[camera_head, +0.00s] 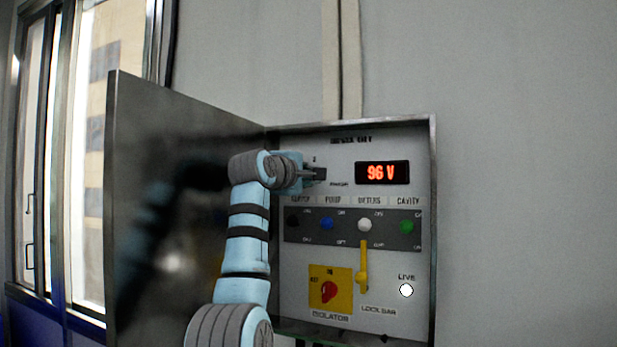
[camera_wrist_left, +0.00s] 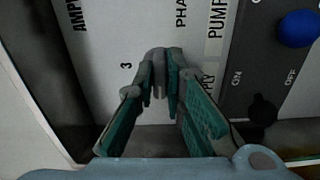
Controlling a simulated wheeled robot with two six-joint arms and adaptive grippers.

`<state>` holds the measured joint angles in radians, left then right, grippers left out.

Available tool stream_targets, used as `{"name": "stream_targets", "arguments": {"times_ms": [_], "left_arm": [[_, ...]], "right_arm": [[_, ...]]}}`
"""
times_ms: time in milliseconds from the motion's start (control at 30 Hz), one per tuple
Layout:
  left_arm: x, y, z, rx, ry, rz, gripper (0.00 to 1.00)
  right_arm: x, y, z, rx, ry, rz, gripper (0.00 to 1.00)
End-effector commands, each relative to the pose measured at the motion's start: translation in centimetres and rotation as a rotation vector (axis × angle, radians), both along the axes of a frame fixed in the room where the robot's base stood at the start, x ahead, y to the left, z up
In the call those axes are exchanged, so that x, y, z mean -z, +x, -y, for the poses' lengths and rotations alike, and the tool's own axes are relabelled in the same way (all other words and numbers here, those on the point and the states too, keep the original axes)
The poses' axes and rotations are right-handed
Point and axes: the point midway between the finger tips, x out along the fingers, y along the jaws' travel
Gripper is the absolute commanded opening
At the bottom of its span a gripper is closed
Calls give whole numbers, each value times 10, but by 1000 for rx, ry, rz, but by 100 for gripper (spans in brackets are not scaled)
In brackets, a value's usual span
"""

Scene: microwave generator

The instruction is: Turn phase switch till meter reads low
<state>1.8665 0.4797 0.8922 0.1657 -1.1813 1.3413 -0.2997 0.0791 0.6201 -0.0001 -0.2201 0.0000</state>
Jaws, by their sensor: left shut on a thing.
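The meter (camera_head: 382,173) on the panel shows "96 V" in red digits. My left gripper (camera_head: 318,174) is at the upper left of the panel, just left of the meter. In the left wrist view, my left gripper (camera_wrist_left: 160,88) has its green-padded fingers closed around a small grey knob (camera_wrist_left: 158,58), the phase switch. A "3" is printed beside it, with part of the word "PHASE" nearby. In the head view the gripper hides the knob, and a "2" shows just above. My right gripper is out of view.
The cabinet door (camera_head: 180,200) stands open on the left. Below the meter are the blue (camera_head: 327,224), white (camera_head: 365,225) and green (camera_head: 407,227) knobs, a yellow lock bar (camera_head: 364,265), a red isolator knob (camera_head: 328,291) and a white live lamp (camera_head: 406,290).

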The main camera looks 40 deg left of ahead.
Motion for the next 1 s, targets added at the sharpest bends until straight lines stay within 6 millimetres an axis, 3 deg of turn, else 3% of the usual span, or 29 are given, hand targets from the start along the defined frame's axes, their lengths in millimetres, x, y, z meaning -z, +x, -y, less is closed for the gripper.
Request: {"name": "stream_targets", "arguments": {"times_ms": [567,600,733,1000], "left_arm": [[0,0,0,0,-45,12,0],[0,0,0,0,-45,13,12],[0,0,0,0,-44,13,31],[0,0,0,0,-43,13,31]], "right_arm": [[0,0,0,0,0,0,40],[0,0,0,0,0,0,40],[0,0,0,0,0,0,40],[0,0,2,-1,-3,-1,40]]}}
